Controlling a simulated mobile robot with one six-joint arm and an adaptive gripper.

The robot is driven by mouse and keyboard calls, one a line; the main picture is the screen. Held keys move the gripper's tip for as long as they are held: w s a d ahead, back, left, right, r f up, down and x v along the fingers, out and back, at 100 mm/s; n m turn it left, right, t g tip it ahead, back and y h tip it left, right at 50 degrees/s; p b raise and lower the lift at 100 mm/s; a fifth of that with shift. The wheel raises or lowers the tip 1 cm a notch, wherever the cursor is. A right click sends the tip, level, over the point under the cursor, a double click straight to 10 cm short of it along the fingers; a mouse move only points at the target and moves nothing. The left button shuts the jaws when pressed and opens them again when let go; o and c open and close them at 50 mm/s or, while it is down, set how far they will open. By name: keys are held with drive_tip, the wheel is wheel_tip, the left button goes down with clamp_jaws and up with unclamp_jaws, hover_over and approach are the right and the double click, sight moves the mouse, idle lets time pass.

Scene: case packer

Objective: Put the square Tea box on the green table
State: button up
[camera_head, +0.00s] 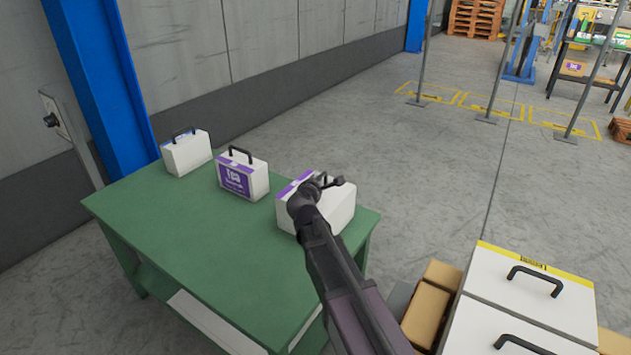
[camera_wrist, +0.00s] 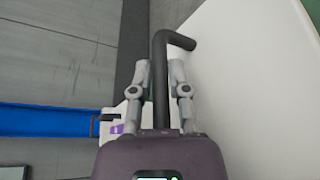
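A white box with a purple edge (camera_head: 340,213) is at the right end of the green table (camera_head: 190,256). My gripper (camera_head: 322,184) is at its top, and my arm hides part of the box. In the wrist view, the fingers of my gripper (camera_wrist: 160,75) are close on both sides of its black handle (camera_wrist: 160,53), and the white box (camera_wrist: 255,90) fills the right. I cannot tell whether the box touches the table. A white and purple box (camera_head: 257,182) stands upright mid-table. Another white box (camera_head: 187,155) stands at the far left. No Tea wording is readable.
Large white cases with black handles (camera_head: 525,308) and brown cartons (camera_head: 428,307) are at the lower right, beside the table. A blue column (camera_head: 98,75) and grey wall stand behind the table. The table's front left is bare. Open floor lies beyond.

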drive_tip(key=o, duration=0.3)
drive_tip(key=shift+s, duration=0.1)
drive_tip(key=shift+p+v, duration=1.35)
drive_tip(key=shift+v, duration=4.65)
drive_tip(key=shift+r, duration=0.1)
drive_tip(key=s+d+f+m+g, duration=0.5)
drive_tip(key=d+f+m, duration=0.1)
drive_tip(key=d+m, duration=0.25)
drive_tip(key=s+d+f+m+g, duration=0.4)
drive_tip(key=d+f+m+g, duration=0.25)
drive_tip(key=d, duration=0.25)
drive_tip(key=shift+s+d+f+m+g+y, duration=0.3)
drive_tip(key=shift+s+m+g+y, duration=0.35)
drive_tip(key=shift+s+m, duration=0.5)
drive_tip(key=shift+s+d+f+m+g+y, duration=0.1)
drive_tip(key=shift+s+f+m+g+y, duration=0.35)
drive_tip(key=shift+s+m, duration=0.75)
drive_tip(key=shift+s+d+f+m+g+y, duration=0.2)
drive_tip(key=shift+s+m+g+y, duration=0.55)
drive_tip(key=shift+s, duration=0.65)
